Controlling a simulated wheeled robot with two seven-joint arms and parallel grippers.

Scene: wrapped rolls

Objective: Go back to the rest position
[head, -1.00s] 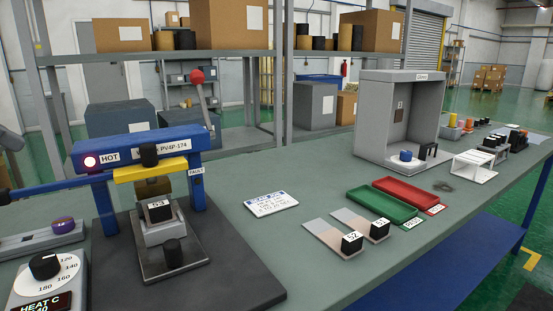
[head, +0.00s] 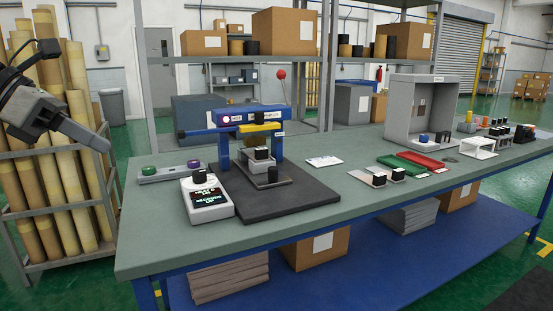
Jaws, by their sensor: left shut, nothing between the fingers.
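My left gripper (head: 97,142) hangs in the air at the left of the head view, its fingers together and empty, pointing right and slightly down. It is left of the workbench (head: 140,232) and apart from everything on it. My right gripper is not in view. A black block (head: 262,153) sits on the press's lower stand, under the yellow bar. The white heat control box (head: 207,205) stands in front of the press on the left.
A rack of tall wrapped rolls (head: 72,185) stands behind and below my left gripper. Green floor shows at the left front.

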